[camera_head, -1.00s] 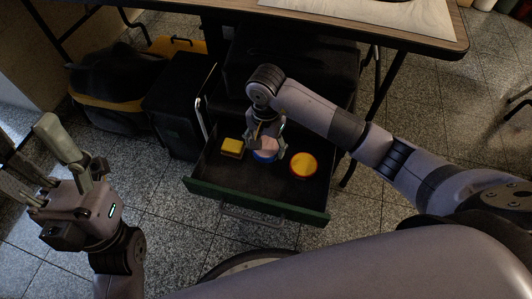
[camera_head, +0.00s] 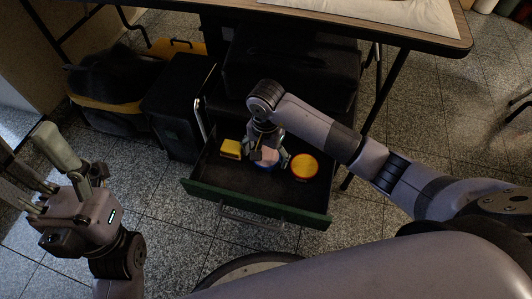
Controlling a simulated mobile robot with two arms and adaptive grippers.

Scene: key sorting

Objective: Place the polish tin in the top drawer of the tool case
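The drawer (camera_head: 228,190) with a green front is pulled out under the table. A round blue tin with a pinkish top (camera_head: 268,155) sits in its middle. A round red tin with a yellow-orange top (camera_head: 304,168) lies to its right. I cannot tell by label which is the polish tin. My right gripper (camera_head: 268,160) points down over the blue tin, its fingers apart on either side; they partly hide the tin. My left gripper (camera_head: 35,170) is open and empty at the far left, outside the drawer.
A yellow block (camera_head: 231,148) lies at the drawer's left. A black box (camera_head: 178,105) and a black and yellow bag (camera_head: 105,85) stand left of the drawer. The table edge (camera_head: 420,42) overhangs the back. The drawer's front part is bare.

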